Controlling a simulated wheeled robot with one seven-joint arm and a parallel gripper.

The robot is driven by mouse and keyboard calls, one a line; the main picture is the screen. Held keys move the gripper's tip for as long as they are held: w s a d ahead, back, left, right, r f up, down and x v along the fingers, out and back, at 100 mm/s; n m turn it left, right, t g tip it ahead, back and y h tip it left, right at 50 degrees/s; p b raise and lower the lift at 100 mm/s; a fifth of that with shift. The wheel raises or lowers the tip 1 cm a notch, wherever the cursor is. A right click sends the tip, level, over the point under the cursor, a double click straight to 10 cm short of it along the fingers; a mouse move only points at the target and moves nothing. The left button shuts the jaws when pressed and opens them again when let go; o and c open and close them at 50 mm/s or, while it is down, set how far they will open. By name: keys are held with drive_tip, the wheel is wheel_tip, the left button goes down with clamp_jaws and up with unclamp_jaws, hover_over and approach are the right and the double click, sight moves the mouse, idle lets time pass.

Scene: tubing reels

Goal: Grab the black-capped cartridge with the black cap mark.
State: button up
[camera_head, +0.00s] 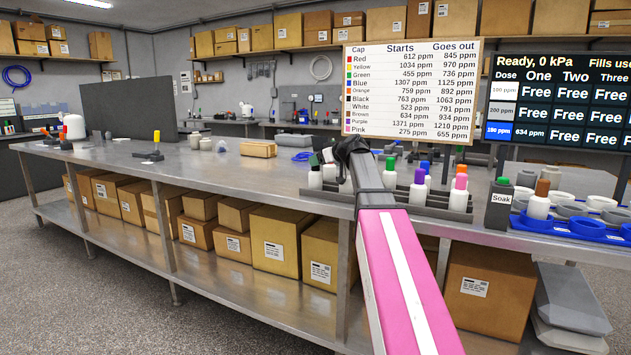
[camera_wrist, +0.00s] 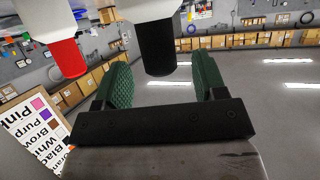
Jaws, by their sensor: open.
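In the wrist view, the black-capped cartridge (camera_wrist: 157,45) shows upside down, its black cap between my gripper's two green ridged fingers. My gripper (camera_wrist: 163,72) is open, with a visible gap on each side of the cap. A red-capped cartridge (camera_wrist: 67,55) shows just left of the left finger. In the head view my gripper (camera_head: 328,160) is at the left end of the cartridge row on the bench. My arm hides part of the row there, and I cannot make out the black cap.
A purple-capped cartridge (camera_head: 418,188) and several others stand in the rack to the right. A cap chart (camera_head: 412,90) stands behind. The bench (camera_head: 220,172) to the left has free room.

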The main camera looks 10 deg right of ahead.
drive_tip(key=x, duration=0.2)
drive_tip(key=shift+w+a+f, duration=0.15)
drive_tip(key=shift+w+f, duration=0.1)
drive_tip(key=shift+w, duration=0.05)
clamp_jaws()
